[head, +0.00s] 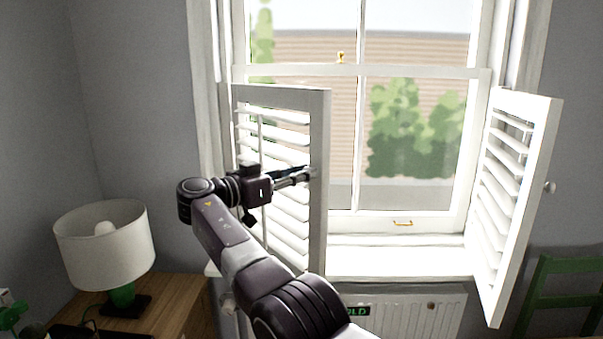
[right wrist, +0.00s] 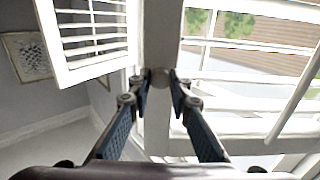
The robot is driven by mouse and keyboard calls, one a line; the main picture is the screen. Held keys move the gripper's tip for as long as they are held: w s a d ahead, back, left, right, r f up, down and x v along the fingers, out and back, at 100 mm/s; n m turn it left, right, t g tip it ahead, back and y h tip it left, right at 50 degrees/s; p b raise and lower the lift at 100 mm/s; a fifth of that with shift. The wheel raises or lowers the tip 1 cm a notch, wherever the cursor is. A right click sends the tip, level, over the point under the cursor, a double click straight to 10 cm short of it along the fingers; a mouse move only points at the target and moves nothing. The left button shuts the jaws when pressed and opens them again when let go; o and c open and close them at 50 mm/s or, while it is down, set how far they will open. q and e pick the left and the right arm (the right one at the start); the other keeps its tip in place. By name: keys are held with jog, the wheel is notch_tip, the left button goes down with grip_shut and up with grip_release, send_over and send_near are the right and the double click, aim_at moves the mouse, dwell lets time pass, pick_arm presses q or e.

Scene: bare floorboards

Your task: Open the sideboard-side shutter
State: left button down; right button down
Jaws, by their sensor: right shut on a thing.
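The sideboard-side shutter (head: 319,120) is the white louvred one on the left of the window in the head view. It stands across the left part of the window, angled out from it. My right gripper (head: 311,173) is at its free edge, shut on its small knob. In the right wrist view the two fingertips (right wrist: 162,82) close on either side of the round knob (right wrist: 160,76), in front of the white stile. My arm hides part of the lower louvres. My left gripper is not in view.
The other shutter (head: 530,185) stands swung out on the right, with a knob on its edge. A wooden sideboard (head: 185,300) with a white-shaded lamp (head: 105,245) is at left. A radiator (head: 440,310) is below the sill, and a green chair (head: 570,265) at right.

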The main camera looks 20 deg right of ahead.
jog(key=shift+r, duration=0.1)
jog(key=c, duration=1.8)
grip_release()
jog(key=shift+o, duration=0.2)
jog(key=v, duration=0.7)
jog(key=shift+a, duration=0.2)
jog(key=shift+c, duration=0.2)
